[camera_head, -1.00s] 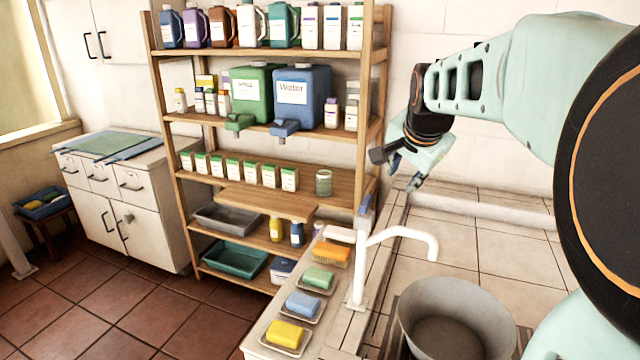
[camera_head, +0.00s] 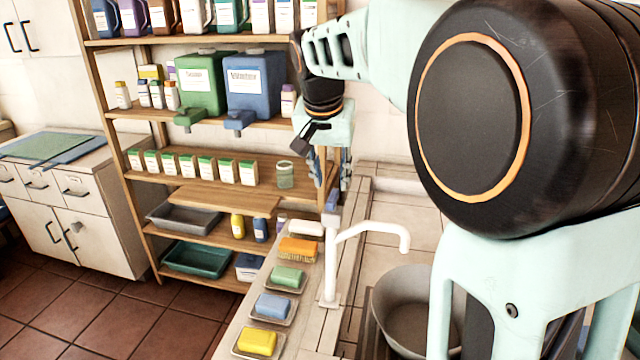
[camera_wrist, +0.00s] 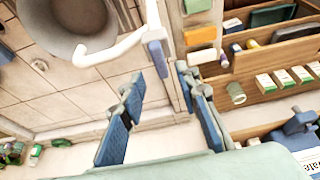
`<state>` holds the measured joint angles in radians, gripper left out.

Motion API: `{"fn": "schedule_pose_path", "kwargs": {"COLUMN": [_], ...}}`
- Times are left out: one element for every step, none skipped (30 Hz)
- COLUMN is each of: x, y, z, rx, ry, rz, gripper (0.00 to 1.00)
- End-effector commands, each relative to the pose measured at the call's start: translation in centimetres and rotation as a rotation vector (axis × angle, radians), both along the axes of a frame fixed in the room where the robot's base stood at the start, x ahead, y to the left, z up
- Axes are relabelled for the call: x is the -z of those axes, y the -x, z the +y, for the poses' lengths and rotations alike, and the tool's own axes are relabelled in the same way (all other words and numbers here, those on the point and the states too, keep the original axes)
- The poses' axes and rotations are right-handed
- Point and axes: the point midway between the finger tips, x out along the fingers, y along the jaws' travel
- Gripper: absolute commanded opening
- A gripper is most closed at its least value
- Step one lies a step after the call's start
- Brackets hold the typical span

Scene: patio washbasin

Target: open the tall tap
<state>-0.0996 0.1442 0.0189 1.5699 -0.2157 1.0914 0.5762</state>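The tall white tap (camera_head: 329,262) stands upright at the left side of the basin, its spout (camera_head: 375,231) bending right over a grey bowl. A blue lever (camera_head: 332,201) is at its top. My gripper (camera_head: 330,184) points down just above the lever, its two blue-padded fingers apart. In the wrist view, my gripper (camera_wrist: 158,78) is open and empty. The blue lever (camera_wrist: 157,58) shows beyond and roughly between its fingertips, and the white spout (camera_wrist: 108,50) runs off to the left. I cannot tell whether a finger touches the lever.
The grey bowl (camera_head: 402,310) stands under the spout. Soap bars on dishes, including a yellow one (camera_head: 257,342), and an orange brush (camera_head: 298,249) line the ledge left of the tap. A wooden shelf (camera_head: 165,167) with bottles, jugs and boxes stands behind, close to my gripper.

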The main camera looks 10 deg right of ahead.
Motion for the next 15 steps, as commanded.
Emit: {"fn": "schedule_pose_path", "kwargs": {"x": [1.0,1.5,2.2,2.6,3.0,3.4,3.8,4.0,4.3,4.5,4.7,4.8,4.9,4.9,5.0], "y": [-0.3,-0.5,-0.7,-0.9,-1.1,-1.3,-1.4,-1.5,-1.6,-1.7,-1.8,-1.9,-1.9,-1.9,-1.9], "z": [-0.2,-0.3,-0.4,-0.5,-0.6,-0.6,-0.7,-0.7,-0.8,-0.8,-0.8,-0.8,-0.8,-0.8,-0.8], "rx": [0.002,0.002,0.002,0.002,0.002,0.002,0.001,0.001,0.001,0.001,0.001,0.001,0.002,0.002,0.002], "ry": [0.001,0.0,0.001,0.001,0.001,0.001,0.0,0.0,0.0,0.001,0.0,0.0,0.0,0.0,0.0], "rz": [0.005,0.003,0.004,0.002,0.002,0.002,0.001,0.002,0.001,0.0,0.0,-0.001,-0.001,-0.001,-0.001], "gripper": [0.3,0.3,0.3,0.3,0.3,0.3,0.3,0.3,0.3,0.3,0.3,0.3,0.3,0.3,0.3]}}
